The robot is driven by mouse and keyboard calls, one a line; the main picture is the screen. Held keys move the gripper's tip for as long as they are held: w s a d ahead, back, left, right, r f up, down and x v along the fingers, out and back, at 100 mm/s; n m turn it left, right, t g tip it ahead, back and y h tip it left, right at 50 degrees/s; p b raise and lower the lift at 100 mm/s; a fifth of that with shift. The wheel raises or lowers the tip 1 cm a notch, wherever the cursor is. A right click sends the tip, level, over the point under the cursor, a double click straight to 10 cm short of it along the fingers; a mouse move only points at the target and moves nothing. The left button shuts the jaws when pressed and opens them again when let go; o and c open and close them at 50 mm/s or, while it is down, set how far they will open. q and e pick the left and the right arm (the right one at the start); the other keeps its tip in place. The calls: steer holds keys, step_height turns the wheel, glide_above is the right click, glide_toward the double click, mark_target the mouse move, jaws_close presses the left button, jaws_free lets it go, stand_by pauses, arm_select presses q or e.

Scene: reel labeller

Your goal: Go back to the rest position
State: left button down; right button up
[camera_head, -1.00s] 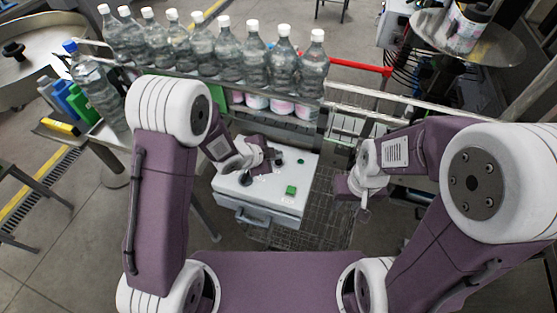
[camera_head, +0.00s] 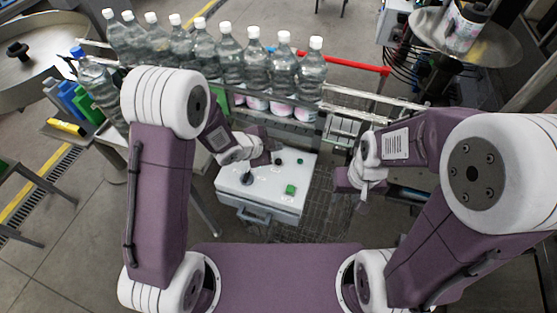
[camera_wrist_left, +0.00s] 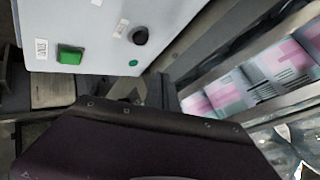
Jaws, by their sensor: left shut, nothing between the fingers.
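My left gripper (camera_head: 268,157) is over the far part of the white control box (camera_head: 262,205) in the head view. Its fingers are small and partly hidden there, and it carries no visible object. In the left wrist view the dark gripper body (camera_wrist_left: 140,145) fills the lower part, with the white box (camera_wrist_left: 100,22) beyond it. My right gripper (camera_head: 364,188) hangs to the right of the box. Its fingertips are too small to tell open from shut.
A row of clear bottles (camera_head: 230,60) stands on the conveyor behind the box. The box bears a green button (camera_head: 290,189) and a black knob (camera_head: 247,179). A red bar (camera_head: 362,67) is behind.

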arm_select(q)
steer(key=shift+a+f, duration=0.1)
steer(key=shift+f, duration=0.1)
steer(key=a+n+y+b, duration=0.1)
steer(key=a+n+b, duration=0.1)
steer(key=a+b, duration=0.2)
steer(key=a+f+n+t+y+b, duration=0.1)
steer(key=a+n+y+b, duration=0.1)
steer(key=a+b, duration=0.2)
steer(key=a+n+t+y+b, duration=0.1)
steer(key=a+n+b, duration=0.2)
steer(key=a, duration=0.2)
steer(key=shift+s+f+b, duration=0.1)
steer(key=shift+f+b, duration=0.25)
steer(key=shift+b, duration=0.05)
steer(key=s+a+n, duration=0.1)
steer(key=s+a+f+n+g+y, duration=0.1)
steer(key=s, duration=0.1)
steer(key=s+a+f+n+y+b, duration=0.1)
steer(key=s+n, duration=0.1)
steer(key=shift+s+a+f+g, duration=0.25)
steer(key=shift+a+g, duration=0.1)
steer(key=shift+g, duration=0.05)
steer(key=s+f+n+g, duration=0.3)
steer(key=s+n+g, duration=0.2)
steer(key=s, duration=0.8)
steer(key=shift+s+f+n+g+p, duration=0.2)
steer(key=shift+f+n+g+p, duration=0.15)
steer(key=shift+n, duration=0.55)
